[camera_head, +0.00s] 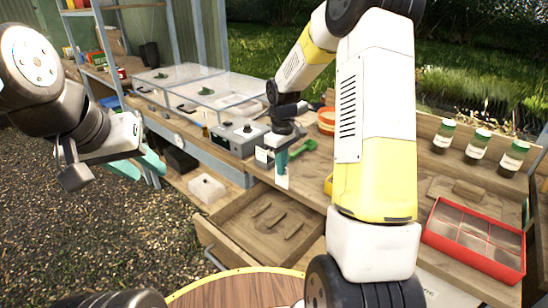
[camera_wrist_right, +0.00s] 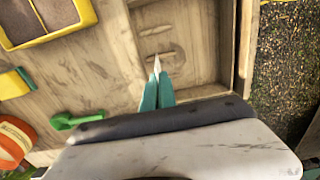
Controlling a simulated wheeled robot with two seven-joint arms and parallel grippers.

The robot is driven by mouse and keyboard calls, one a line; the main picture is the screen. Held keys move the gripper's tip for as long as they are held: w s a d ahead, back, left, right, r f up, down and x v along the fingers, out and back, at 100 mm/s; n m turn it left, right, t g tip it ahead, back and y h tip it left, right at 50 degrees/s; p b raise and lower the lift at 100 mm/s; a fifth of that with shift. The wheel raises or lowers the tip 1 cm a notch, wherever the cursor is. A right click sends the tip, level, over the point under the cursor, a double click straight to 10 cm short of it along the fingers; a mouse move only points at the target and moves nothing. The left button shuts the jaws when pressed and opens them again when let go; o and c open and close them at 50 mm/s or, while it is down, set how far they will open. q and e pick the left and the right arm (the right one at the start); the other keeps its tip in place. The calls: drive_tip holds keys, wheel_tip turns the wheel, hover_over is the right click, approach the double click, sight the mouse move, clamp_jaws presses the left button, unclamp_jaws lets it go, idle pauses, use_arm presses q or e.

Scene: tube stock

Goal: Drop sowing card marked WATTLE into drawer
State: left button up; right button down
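The open wooden drawer (camera_head: 231,218) pulls out below the bench front; several slender raised wooden pieces show on its floor. It also shows in the wrist view (camera_wrist_right: 205,70). My right gripper (camera_head: 281,166) points down near the drawer's inner end, its teal fingers (camera_wrist_right: 157,90) close together. They appear shut on a small white card (camera_head: 282,182), seen nearly edge-on in the wrist view (camera_wrist_right: 156,66); its marking is not readable. The card is above the drawer area in the wrist view, not resting in it. My left gripper (camera_head: 139,167) is open and empty, left of the bench.
A red divided tray (camera_head: 433,238) and several green-capped jars (camera_head: 443,133) stand on the bench at right. A grey box (camera_head: 238,138) and green scoop (camera_head: 303,146) are near my right gripper. A white lettered sheet (camera_head: 440,289) lies at bottom right. A round wooden top (camera_head: 240,288) is in front.

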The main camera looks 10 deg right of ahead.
sight(281, 181)
drive_tip(key=shift+f, duration=2.85)
